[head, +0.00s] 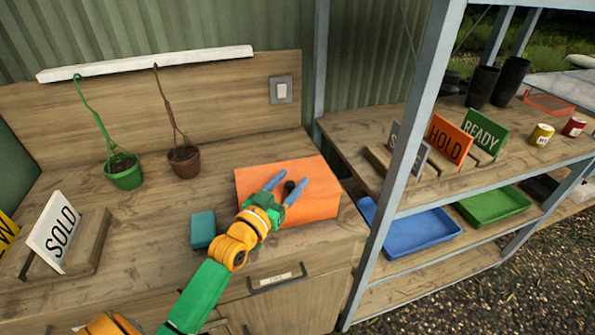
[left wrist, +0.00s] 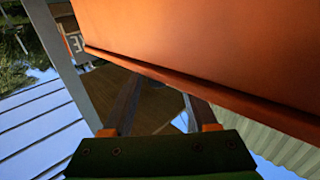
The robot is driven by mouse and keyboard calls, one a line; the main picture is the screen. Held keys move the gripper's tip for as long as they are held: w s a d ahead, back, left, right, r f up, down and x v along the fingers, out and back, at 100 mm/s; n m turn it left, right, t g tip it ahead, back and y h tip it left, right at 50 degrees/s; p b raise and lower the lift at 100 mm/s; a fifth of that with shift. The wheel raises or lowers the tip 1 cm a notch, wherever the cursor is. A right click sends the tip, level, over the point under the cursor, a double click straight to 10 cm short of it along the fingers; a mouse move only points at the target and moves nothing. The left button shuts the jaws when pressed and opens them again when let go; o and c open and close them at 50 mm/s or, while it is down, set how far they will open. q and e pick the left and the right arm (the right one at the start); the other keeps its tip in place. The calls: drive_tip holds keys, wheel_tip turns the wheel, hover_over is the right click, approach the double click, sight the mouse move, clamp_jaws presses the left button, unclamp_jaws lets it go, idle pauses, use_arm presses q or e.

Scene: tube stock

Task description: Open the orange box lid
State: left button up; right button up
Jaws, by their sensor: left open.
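The orange box (head: 315,210) stands at the right end of the wooden bench, and its lid (head: 256,177) looks shut. A small dark round knob (head: 290,187) shows on top, between the fingers of my left gripper (head: 287,187). The gripper is open, with one blue-grey finger on either side of the knob in the head view; I cannot tell whether they touch it. In the left wrist view, the orange box (left wrist: 220,45) fills the upper right with a lip along its edge, and the open fingers (left wrist: 158,95) reach toward it. The knob is not visible there.
A teal block (head: 203,229) sits left of the box. A metal shelf post (head: 398,150) rises close on the right, beside shelves with a blue tray (head: 415,232) and a green tray (head: 493,205).

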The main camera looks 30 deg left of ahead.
sight(296, 184)
use_arm(q)
drive_tip(key=w, duration=0.3)
drive_tip(key=shift+w+f, duration=0.2)
drive_tip(key=shift+w, duration=0.05)
drive_tip(key=shift+s+r, duration=0.1)
drive_tip(key=shift+s, duration=0.05)
drive_tip(key=shift+c, duration=0.4)
drive_tip(key=shift+s, duration=0.1)
clamp_jaws()
idle(0.6)
